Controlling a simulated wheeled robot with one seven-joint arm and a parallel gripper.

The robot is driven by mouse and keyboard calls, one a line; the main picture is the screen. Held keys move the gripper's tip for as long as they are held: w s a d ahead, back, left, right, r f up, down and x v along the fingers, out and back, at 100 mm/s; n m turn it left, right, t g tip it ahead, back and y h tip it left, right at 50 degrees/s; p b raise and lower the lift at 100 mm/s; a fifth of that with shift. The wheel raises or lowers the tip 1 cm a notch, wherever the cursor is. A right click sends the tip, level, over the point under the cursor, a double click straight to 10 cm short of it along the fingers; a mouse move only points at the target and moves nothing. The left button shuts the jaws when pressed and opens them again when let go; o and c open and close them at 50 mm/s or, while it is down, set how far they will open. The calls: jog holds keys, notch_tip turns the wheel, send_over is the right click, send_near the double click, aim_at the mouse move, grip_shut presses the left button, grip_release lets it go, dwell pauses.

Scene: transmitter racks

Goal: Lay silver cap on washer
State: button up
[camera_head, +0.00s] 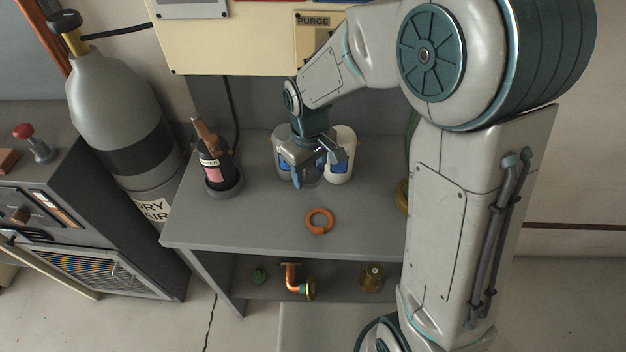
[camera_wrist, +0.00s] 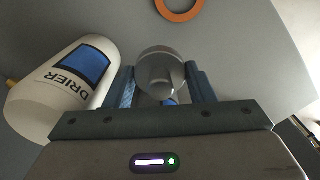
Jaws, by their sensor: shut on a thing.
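My gripper (camera_head: 311,174) is over the grey bench, in front of the white canisters. In the wrist view its two blue-lined fingers (camera_wrist: 162,90) are shut on the silver cap (camera_wrist: 160,68), a rounded grey metal piece. In the head view the cap is mostly hidden by the fingers. The washer, an orange ring (camera_head: 310,217), lies flat on the bench nearer the front edge, apart from the gripper. It also shows at the top of the wrist view (camera_wrist: 180,17), partly cut off, with nothing on it.
A white drier canister (camera_head: 342,157) stands close beside the gripper. A dark bottle (camera_head: 212,168) stands in a round holder at the left. The bench (camera_head: 255,222) around the washer is clear. A lower shelf holds a copper elbow (camera_head: 293,279) and brass fitting (camera_head: 372,278).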

aim_at(310, 195)
jog(key=shift+f, duration=2.95)
jog(key=shift+f, duration=0.15)
jog(key=o, duration=1.1)
jog(key=shift+c, duration=0.2)
notch_tip(310, 195, up, 12)
jog(key=shift+d+r, duration=0.15)
jog(key=shift+r, duration=0.1)
